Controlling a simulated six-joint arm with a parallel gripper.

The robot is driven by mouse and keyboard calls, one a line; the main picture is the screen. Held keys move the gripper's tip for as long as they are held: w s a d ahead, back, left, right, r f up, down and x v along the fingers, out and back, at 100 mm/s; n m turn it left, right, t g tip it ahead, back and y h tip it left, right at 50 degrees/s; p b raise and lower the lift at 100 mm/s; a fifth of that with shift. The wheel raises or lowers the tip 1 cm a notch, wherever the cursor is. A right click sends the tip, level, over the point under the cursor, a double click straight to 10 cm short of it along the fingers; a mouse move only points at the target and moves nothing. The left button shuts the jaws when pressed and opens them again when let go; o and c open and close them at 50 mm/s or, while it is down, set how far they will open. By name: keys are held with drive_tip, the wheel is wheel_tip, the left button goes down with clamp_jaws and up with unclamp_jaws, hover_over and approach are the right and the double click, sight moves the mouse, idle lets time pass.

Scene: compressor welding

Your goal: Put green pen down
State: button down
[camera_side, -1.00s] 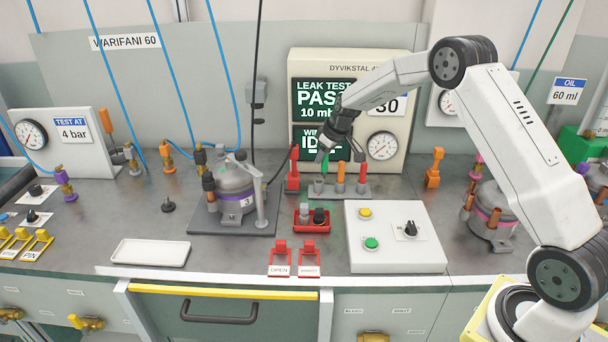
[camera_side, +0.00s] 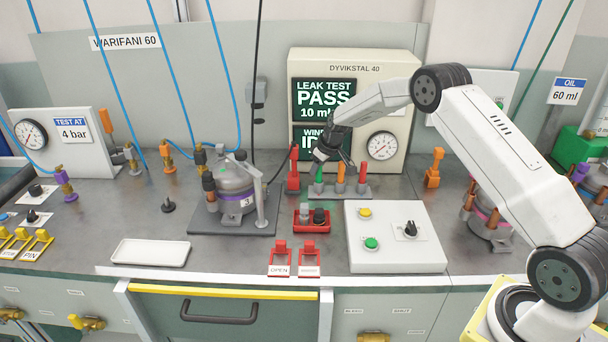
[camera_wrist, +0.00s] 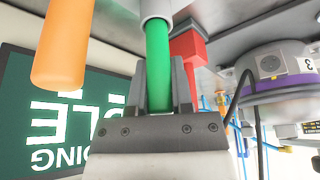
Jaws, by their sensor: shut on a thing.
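The green pen (camera_side: 320,174) stands upright at the left end of the grey pen rack (camera_side: 342,194), left of an orange pen (camera_side: 340,176) and a red pen (camera_side: 362,174). My gripper (camera_side: 322,160) is at its upper part. In the wrist view my gripper (camera_wrist: 161,95) is shut on the green pen (camera_wrist: 159,50), one finger on each side. The pen's far end sits in a light grey socket (camera_wrist: 160,8) of the rack. How deep it sits is hidden.
The orange pen (camera_wrist: 65,40) stands close beside my gripper. A red clamp-like fixture (camera_side: 293,172) is just left of the rack. The tester panel (camera_side: 395,110) stands behind. A red tray (camera_side: 312,220) and a white button box (camera_side: 395,238) are in front.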

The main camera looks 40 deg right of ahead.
drive_tip(key=shift+f, duration=0.2)
drive_tip(key=shift+f, duration=0.2)
drive_tip(key=c, duration=0.5)
unclamp_jaws()
drive_tip(key=shift+r, duration=0.1)
drive_tip(key=shift+v, duration=3.8)
drive_tip(key=shift+a, duration=0.1)
